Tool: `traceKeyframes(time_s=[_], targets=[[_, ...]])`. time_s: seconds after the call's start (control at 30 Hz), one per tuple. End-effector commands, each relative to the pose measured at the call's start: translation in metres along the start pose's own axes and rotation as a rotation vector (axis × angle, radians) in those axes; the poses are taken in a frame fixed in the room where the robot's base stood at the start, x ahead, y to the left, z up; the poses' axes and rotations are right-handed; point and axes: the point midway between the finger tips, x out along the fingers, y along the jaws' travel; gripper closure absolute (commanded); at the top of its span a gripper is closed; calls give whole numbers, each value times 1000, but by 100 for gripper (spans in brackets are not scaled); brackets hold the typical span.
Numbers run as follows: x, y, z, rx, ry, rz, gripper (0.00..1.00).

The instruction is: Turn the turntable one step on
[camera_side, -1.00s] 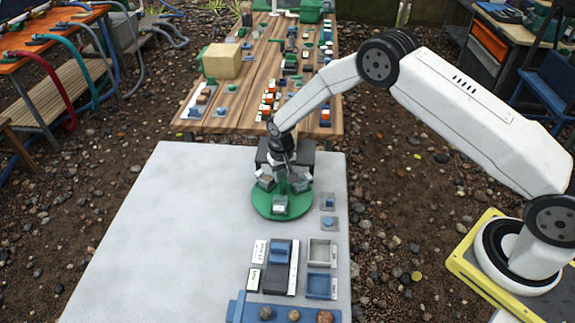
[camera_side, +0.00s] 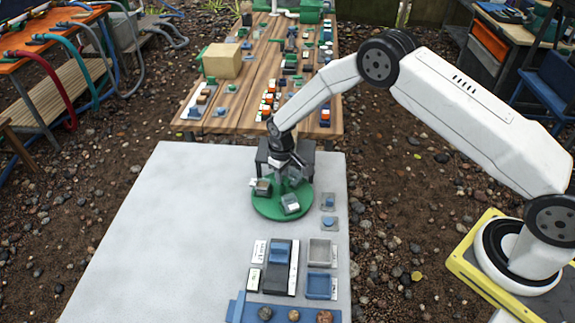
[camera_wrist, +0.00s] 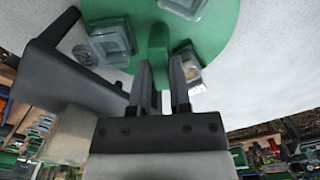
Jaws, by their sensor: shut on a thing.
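The round green turntable (camera_side: 268,206) lies on the pale tabletop. It also shows in the wrist view (camera_wrist: 225,25). Small grey and clear boxes sit around it, one at the front (camera_side: 290,204) and one at the left (camera_side: 262,187). A green upright post (camera_wrist: 157,38) rises from the turntable in the wrist view. My gripper (camera_wrist: 160,65) points down over the turntable and is shut on this post. In the side view my gripper (camera_side: 287,173) hides most of the post and the far part of the turntable.
A dark stand (camera_side: 302,159) is close behind the turntable. Two small blue pieces on grey pads (camera_side: 329,202) lie just to its right. Labelled trays (camera_side: 320,252) and a blue rack (camera_side: 279,314) lie in front. The tabletop's left side (camera_side: 170,230) is clear.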

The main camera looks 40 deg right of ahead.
Motion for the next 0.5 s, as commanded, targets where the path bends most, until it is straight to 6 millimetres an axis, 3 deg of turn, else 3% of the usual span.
traceKeyframes(time_s=[0.5], targets=[[-1, -1, -1, -62, 2, -1, 100]])
